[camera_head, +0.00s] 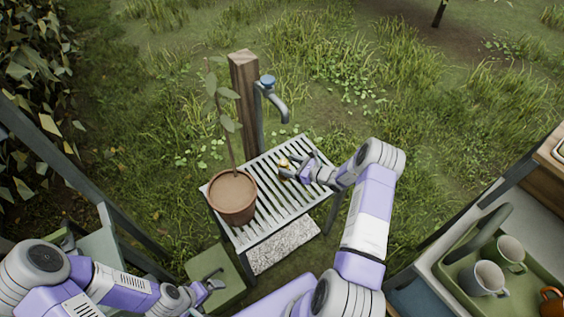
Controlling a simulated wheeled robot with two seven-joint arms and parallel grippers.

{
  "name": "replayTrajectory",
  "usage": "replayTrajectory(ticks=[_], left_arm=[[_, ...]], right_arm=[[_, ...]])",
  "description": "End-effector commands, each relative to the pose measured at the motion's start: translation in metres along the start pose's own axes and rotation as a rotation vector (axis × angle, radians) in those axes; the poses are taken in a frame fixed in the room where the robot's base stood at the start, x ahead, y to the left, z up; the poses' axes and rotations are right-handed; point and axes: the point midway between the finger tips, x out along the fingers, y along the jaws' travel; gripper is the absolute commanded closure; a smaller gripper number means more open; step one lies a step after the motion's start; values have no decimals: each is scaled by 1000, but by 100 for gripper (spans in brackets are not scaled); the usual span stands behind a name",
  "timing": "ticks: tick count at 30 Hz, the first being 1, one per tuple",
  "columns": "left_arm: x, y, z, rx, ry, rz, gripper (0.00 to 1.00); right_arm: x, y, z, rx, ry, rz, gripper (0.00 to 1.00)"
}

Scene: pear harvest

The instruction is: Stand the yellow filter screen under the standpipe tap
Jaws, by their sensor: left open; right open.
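The standpipe tap (271,95) has a blue handle and a grey spout and is fixed to a wooden post (245,100). A slatted metal stand (262,222) is below it. A small yellow thing (283,163), seemingly the yellow filter screen, is on the slats below the spout, partly hidden by my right gripper. My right gripper (288,171) is open at it, with fingers close to it; I cannot tell whether they touch. My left gripper (216,281) is open and empty, low at the left, above a green box (228,262).
A potted sapling (233,196) stands on the left part of the slatted stand. At the right, a green tray (452,272) holds mugs (484,278) on a counter. A dark rail (80,190) crosses at the left. Grass surrounds the stand.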

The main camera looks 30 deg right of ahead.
Motion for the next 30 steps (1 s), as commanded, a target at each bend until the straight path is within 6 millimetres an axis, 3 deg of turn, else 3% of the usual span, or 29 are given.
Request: replayTrajectory(ticks=[3,9,14,16,17,19,22,25,27,30], left_arm=[[-6,2,0,0,0,0,0],[-11,4,0,0,0,0,0],[-12,4,0,0,0,0,0],[-12,4,0,0,0,0,0],[-12,4,0,0,0,0,0],[-12,4,0,0,0,0,0],[-12,4,0,0,0,0,0],[-12,4,0,0,0,0,0],[-12,4,0,0,0,0,0],[-12,4,0,0,0,0,0]], right_arm=[[-29,-1,2,1,1,-4,31],[-62,0,1,1,-1,-1,31],[-72,5,-1,-2,8,14,31],[-67,22,-5,-15,39,66,31],[-63,34,-8,-27,63,103,31],[-52,78,-20,-78,145,236,31],[-49,161,-44,-234,303,505,31],[-67,233,-69,-485,436,784,31],[-84,267,-83,-697,493,954,31],[-104,299,-94,-1041,509,1152,31]])
